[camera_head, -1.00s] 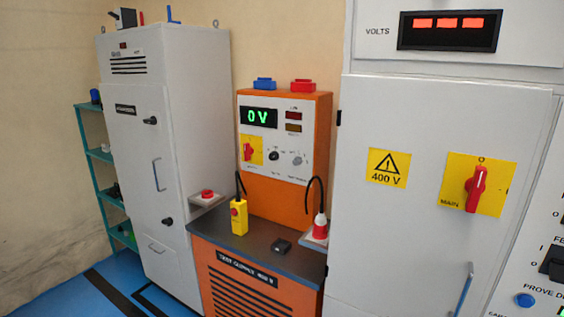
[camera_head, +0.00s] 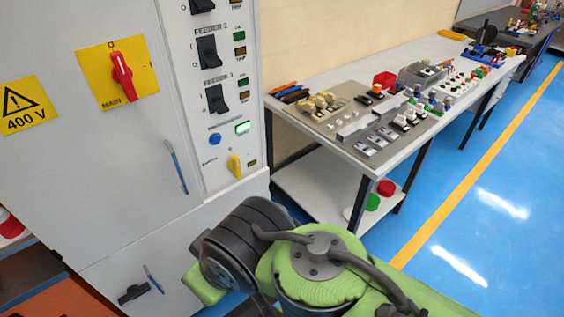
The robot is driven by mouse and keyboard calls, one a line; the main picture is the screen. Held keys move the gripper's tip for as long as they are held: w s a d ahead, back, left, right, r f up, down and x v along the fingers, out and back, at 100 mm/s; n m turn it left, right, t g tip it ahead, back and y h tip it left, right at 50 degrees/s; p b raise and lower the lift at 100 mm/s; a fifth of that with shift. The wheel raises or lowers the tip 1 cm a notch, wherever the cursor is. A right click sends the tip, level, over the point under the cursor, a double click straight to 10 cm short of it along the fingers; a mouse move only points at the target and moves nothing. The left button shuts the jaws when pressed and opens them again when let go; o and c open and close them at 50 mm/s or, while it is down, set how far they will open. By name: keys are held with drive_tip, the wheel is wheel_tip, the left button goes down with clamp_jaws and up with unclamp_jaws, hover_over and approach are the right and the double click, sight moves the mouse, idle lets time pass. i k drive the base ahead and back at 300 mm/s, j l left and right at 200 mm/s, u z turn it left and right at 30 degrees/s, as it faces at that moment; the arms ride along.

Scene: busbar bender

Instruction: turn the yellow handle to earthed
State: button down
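The yellow handle (camera_head: 235,166) is a small upright lever low on the white control strip of the grey cabinet, below a blue button and a lit green display. A small dark indicator sits just to its right. My green and dark grey arm fills the bottom middle of the view, below and to the right of the handle. My gripper's fingers cannot be made out, so whether it is open or shut does not show. Nothing is seen touching the handle.
The grey cabinet (camera_head: 90,190) carries a red main switch (camera_head: 122,76), black feeder switches (camera_head: 208,52) and a blue door handle (camera_head: 175,165). A workbench (camera_head: 300,122) crowded with parts stands to the right. Blue floor (camera_head: 490,170) beyond it is open.

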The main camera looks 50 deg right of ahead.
sight(234, 164)
drive_tip(key=z, duration=1.2)
drive_tip(key=i+j+z, duration=0.1)
drive_tip(key=j, duration=0.25)
drive_tip(key=i+j, duration=0.15)
drive_tip(key=j, duration=0.25)
drive_tip(key=i+j+z, duration=0.15)
drive_tip(key=j, duration=0.2)
drive_tip(key=i+j, duration=0.1)
drive_tip(key=j, duration=0.3)
drive_tip(key=z, duration=0.05)
